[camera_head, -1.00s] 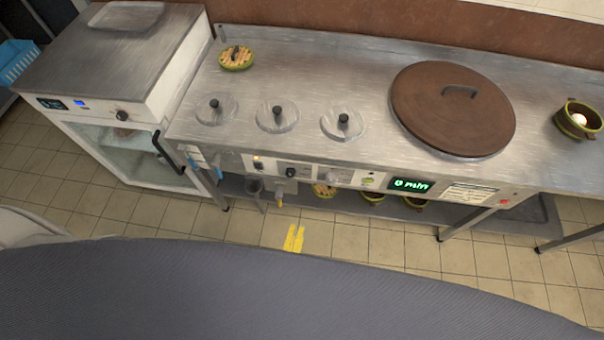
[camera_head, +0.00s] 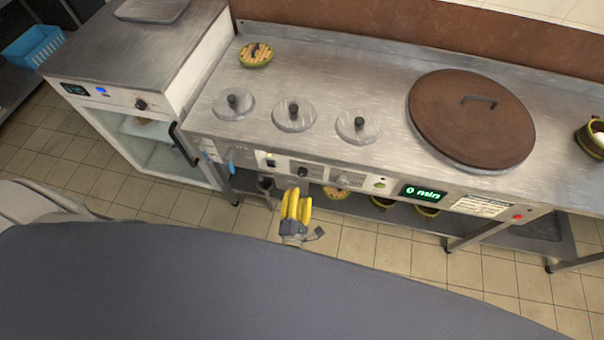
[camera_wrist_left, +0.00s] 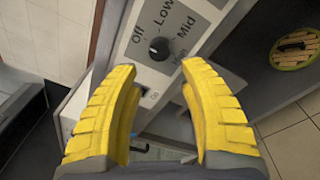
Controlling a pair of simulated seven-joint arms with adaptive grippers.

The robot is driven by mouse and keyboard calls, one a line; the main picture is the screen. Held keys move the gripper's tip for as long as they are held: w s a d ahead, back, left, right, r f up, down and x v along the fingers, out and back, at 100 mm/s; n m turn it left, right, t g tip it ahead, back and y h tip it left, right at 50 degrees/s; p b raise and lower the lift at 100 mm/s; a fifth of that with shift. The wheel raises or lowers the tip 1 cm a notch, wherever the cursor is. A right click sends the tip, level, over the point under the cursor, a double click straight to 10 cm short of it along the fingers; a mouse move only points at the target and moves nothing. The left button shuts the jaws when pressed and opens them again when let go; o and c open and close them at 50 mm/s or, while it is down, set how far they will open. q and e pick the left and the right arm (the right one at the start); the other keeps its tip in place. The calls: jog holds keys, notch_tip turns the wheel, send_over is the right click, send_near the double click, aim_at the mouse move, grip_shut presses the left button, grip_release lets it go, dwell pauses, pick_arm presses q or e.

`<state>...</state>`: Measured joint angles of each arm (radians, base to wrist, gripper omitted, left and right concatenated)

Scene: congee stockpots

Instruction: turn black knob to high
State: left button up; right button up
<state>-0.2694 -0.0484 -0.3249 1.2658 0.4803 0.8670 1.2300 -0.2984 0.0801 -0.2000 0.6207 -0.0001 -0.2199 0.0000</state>
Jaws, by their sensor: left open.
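The black knob (camera_wrist_left: 159,48) sits on a grey panel plate with the words Off, Low and Mid around it and a partly hidden fourth label. A pale mark on the knob seems to face the Off side, but it is too small to be sure. In the head view the knob (camera_head: 303,172) is on the counter's front panel. My left gripper (camera_head: 297,200) has yellow fingers and is just in front of and below the knob. In the left wrist view its fingers (camera_wrist_left: 160,70) are open and empty, with the knob showing beyond the gap. My right gripper is not in view.
The front panel also carries a green display (camera_head: 423,193) reading 0 min and a red button (camera_head: 517,217). Lidded pots (camera_head: 294,114) and a large brown lid (camera_head: 471,118) are on the steel counter (camera_head: 330,65). A white cabinet (camera_head: 205,65) stands at left.

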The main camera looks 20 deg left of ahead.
aim_at(302, 175)
pick_arm(q)
jog(key=w, duration=0.3)
jog(key=w+a, duration=0.1)
jog(key=w, duration=0.5)
jog(key=shift+a, duration=0.25)
